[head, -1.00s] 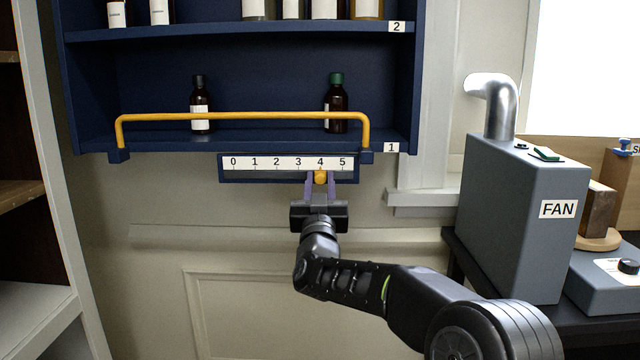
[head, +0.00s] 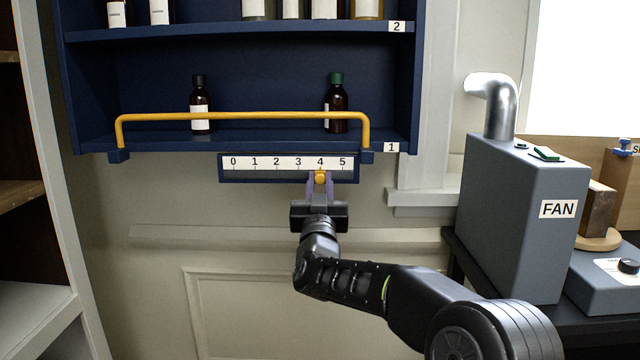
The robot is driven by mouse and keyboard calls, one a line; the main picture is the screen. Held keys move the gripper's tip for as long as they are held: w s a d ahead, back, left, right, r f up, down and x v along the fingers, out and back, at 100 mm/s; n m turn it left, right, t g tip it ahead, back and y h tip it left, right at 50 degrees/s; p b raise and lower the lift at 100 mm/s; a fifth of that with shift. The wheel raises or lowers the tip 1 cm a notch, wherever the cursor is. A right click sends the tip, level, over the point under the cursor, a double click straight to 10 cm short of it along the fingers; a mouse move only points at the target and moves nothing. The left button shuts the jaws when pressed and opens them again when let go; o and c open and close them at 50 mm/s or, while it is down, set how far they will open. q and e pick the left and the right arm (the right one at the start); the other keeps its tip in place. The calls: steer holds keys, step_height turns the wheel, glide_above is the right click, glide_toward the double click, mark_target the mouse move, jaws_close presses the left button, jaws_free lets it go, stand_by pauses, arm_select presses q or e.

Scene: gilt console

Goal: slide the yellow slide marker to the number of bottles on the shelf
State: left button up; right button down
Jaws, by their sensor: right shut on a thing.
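The yellow slide marker (head: 320,178) sits under the 4 on the white number scale (head: 288,163), which runs from 0 to 5 on the front of the blue shelf unit. My right gripper (head: 320,188) is below the scale with its fingers shut on the marker from both sides. On shelf 1 (head: 270,141), right above the scale, stand two dark bottles: one with a black cap (head: 200,103) at left and one with a green cap (head: 336,103) at right. My left gripper is not in view.
A yellow rail (head: 240,116) crosses in front of shelf 1. Several bottles stand on shelf 2 (head: 230,33), their tops cut off. A grey FAN box (head: 520,215) with a metal pipe stands on the dark table at right. A window ledge (head: 425,198) juts out between.

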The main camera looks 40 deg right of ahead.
steer(key=shift+w+a, duration=0.1)
stand_by(0.4)
steer(key=w+a, duration=0.2)
steer(key=w+a+p, duration=0.1)
steer(key=w+a, duration=0.1)
steer(key=a, duration=0.1)
steer(key=w+a, duration=0.2)
steer(key=shift+a+p, duration=0.3)
steer(key=shift+a, duration=0.1)
steer(key=c, duration=1.2)
jaws_free()
steer(key=shift+c, duration=0.2)
steer(key=shift+s, duration=0.15)
steer(key=v, duration=0.7)
steer(key=shift+s+a+b, duration=0.2)
steer(key=shift+s+b, duration=0.05)
steer(key=shift+b, duration=0.15)
steer(key=shift+f, duration=0.15)
